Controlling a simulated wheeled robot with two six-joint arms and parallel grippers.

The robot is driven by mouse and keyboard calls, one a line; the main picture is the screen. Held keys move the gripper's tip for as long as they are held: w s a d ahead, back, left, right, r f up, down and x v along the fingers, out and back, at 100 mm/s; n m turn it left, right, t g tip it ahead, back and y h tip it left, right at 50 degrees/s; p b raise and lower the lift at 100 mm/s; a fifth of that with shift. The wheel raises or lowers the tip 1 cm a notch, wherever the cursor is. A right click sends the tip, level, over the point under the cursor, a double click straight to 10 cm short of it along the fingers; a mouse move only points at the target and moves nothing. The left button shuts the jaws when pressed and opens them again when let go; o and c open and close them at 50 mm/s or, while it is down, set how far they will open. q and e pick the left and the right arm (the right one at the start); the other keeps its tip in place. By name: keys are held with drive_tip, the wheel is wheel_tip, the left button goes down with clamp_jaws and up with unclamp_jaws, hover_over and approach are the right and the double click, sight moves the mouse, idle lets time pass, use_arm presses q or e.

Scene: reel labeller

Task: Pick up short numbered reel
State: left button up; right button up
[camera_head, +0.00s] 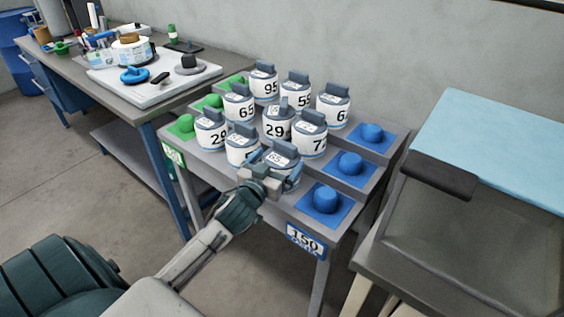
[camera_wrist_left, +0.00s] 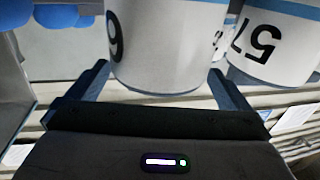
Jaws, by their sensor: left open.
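Several white numbered reels with grey tops stand on a tiered grey stand (camera_head: 222,140). The front reel (camera_head: 294,178) is partly hidden by my left gripper (camera_head: 262,178), which is at its near side. In the left wrist view a white reel (camera_wrist_left: 165,50) stands between the two open fingers of my left gripper (camera_wrist_left: 158,74); part of a digit shows on its left side. I cannot tell whether the fingers touch it. Another reel (camera_wrist_left: 275,42) stands close by on the right. I cannot tell which reel is the short one. My right gripper is out of view.
Green pads (camera_head: 183,126) line the stand's left side and blue knobs (camera_head: 327,199) its right. A sign reading 150 (camera_head: 305,240) hangs at the front. A workbench (camera_head: 150,103) with tools is at the left. A grey bin with a light-blue top (camera_head: 490,140) stands at the right.

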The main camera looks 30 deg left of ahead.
sight(282, 155)
use_arm(q)
drive_tip(key=w, duration=0.3)
drive_tip(key=shift+w+a, duration=0.15)
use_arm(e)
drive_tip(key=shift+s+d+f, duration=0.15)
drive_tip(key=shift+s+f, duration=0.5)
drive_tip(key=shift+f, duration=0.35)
use_arm(q)
drive_tip(key=shift+c, duration=0.2)
drive_tip(key=c, duration=0.7)
